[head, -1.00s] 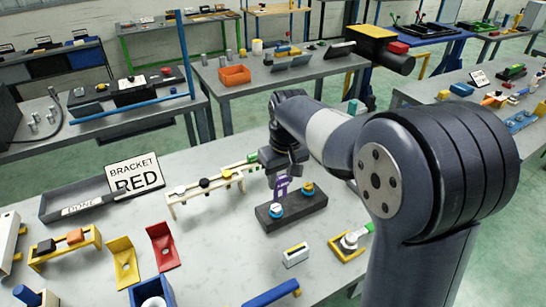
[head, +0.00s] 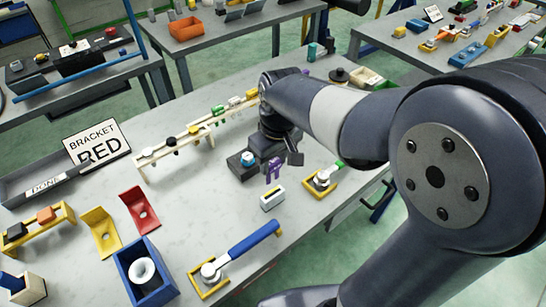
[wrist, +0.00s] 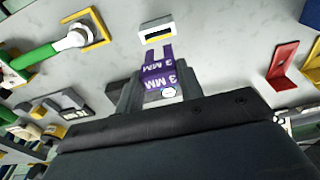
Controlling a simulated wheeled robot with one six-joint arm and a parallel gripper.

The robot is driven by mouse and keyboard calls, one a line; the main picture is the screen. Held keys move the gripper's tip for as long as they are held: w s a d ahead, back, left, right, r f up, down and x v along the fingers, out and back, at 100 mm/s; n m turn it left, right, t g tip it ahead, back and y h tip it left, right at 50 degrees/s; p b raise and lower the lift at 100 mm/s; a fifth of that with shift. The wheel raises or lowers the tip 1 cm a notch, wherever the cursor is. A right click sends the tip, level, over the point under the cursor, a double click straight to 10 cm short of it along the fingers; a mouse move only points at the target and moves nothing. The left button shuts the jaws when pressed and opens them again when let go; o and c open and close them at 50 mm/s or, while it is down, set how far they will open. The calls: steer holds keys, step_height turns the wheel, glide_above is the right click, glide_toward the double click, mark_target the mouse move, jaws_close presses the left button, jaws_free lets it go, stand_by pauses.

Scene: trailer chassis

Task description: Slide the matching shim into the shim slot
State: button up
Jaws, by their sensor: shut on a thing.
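My gripper (head: 279,160) is shut on a purple shim (head: 272,172) and holds it above the table. In the wrist view the shim (wrist: 158,75) is fork-shaped, marked "3 MM", with its two prongs pointing away from my gripper (wrist: 160,92). The shim slot is a dark opening in a small white block (head: 272,200) with a little yellow on it. The slot block (wrist: 157,31) lies just beyond the prongs in the wrist view, and the shim appears apart from it.
A dark block (head: 237,168) with a blue knob stands beside my gripper, partly hidden. A yellow-framed fixture with a green handle (head: 320,182) is right of the slot block. A blue-handled tool (head: 253,241) lies in front. Red (head: 139,208) and yellow brackets (head: 101,231) stand left.

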steer(key=shift+f+b, duration=1.95)
steer(key=shift+f, duration=0.85)
steer(key=shift+f+b, duration=1.6)
steer(key=shift+f, duration=0.8)
steer(key=o, duration=1.1)
steer(key=shift+c, duration=0.2)
steer(key=shift+o, duration=0.6)
steer(key=o, duration=0.5)
steer(key=shift+c, duration=0.2)
steer(key=shift+r, duration=0.15)
